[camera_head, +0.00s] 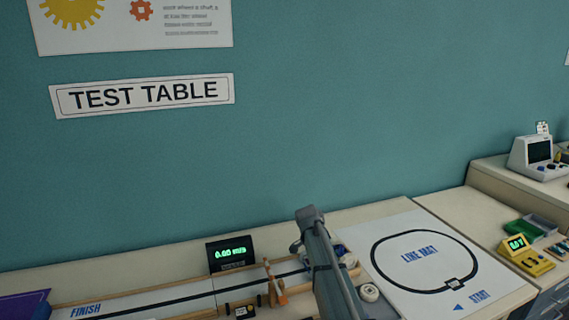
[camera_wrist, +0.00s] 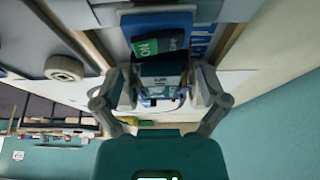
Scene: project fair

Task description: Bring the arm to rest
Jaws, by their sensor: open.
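My arm (camera_head: 335,280) reaches up from the bottom of the head view, over the bench between the track and the line mat. In the wrist view my gripper (camera_wrist: 160,102) is open, its two fingers wide apart. A small dark and blue device with a green ON label (camera_wrist: 146,47) shows between and beyond the fingers. I cannot tell how far it is from them. In the head view the fingertips are mostly hidden by my arm.
A line mat (camera_head: 400,235) lies to the right. A yellow device (camera_head: 538,264) and a white console (camera_head: 545,168) stand farther right.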

